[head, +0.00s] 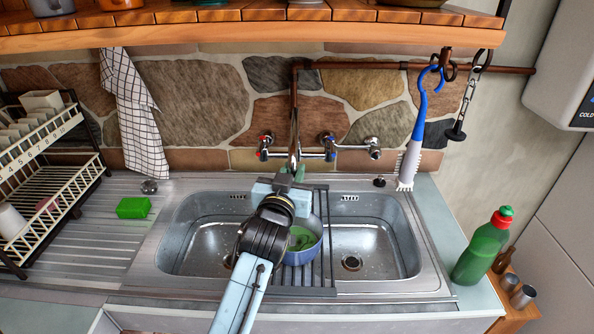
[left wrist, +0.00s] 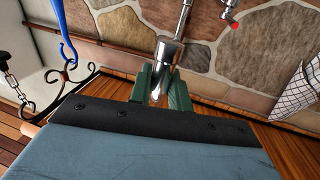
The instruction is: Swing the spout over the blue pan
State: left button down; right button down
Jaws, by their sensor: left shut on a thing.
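The spout (head: 294,155) comes out from the wall tap in the middle, above the divider between the two basins. My left gripper (head: 292,174) is shut on it; the left wrist view shows its green fingers (left wrist: 162,88) on either side of the chrome spout (left wrist: 167,52). In the head view my gripper hides the spout's front end. The blue pan (head: 317,229), with something green inside, sits at the divider below my gripper. My forearm covers its left part. I cannot tell if the spout's tip is over it. My right gripper is not in view.
The steel double sink has a left basin (head: 200,237) and a right basin (head: 375,243), both clear. A green sponge (head: 133,207) lies on the drainboard. A blue-handled brush (head: 413,150) hangs at right. A green bottle (head: 484,248) stands right of the sink. A wooden shelf (head: 230,37) runs above.

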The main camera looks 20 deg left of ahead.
pick_arm(q)
jog(key=shift+w+d+r, duration=0.1)
jog(key=shift+d, duration=0.05)
jog(key=c, duration=1.4)
grip_release()
jog(key=shift+o, duration=0.2)
jog(key=shift+s+d, duration=0.1)
jog(key=shift+s, duration=0.3)
jog(key=s+d+b, duration=0.2)
jog(key=s, duration=1)
jog(key=shift+s, duration=0.25)
